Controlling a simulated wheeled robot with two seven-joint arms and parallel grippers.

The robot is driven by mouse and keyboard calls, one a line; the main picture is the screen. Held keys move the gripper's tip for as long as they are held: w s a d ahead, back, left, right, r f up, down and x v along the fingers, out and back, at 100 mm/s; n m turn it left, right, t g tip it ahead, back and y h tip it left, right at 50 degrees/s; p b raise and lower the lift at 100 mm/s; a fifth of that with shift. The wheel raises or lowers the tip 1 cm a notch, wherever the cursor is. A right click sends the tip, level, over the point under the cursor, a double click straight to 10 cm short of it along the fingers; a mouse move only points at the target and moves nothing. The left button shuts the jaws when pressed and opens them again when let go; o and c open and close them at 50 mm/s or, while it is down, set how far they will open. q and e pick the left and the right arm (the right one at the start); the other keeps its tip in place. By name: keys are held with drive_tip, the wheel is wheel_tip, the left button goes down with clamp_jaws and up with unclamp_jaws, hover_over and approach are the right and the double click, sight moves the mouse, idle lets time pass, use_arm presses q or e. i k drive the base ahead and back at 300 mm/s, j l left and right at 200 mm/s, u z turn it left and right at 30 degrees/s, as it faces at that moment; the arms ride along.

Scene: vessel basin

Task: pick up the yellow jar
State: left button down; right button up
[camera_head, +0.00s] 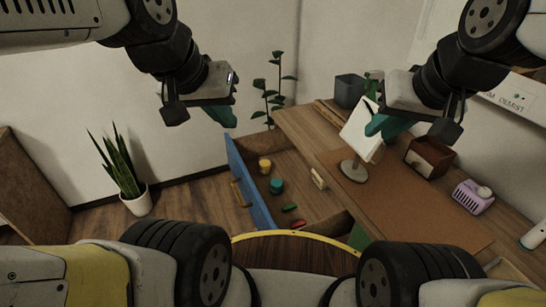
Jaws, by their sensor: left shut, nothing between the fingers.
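The drawer has a blue front panel (250,180). My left gripper (221,115) is shut and empty, raised in front of the wall, up and to the left of the jar in the picture and apart from it. My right gripper (388,125) is raised over the desk, in front of the white screen, well to the right of the jar. Its finger opening cannot be made out.
The drawer also holds a teal jar (276,186) and small red and green pieces (290,208). A potted plant (134,196) stands on the floor at left.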

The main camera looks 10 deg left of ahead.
sight(264, 165)
drive_tip(key=k, duration=0.5)
drive_tip(key=i+j+u, duration=0.35)
drive_tip(key=i+j, duration=0.75)
drive_tip(key=j, duration=0.15)
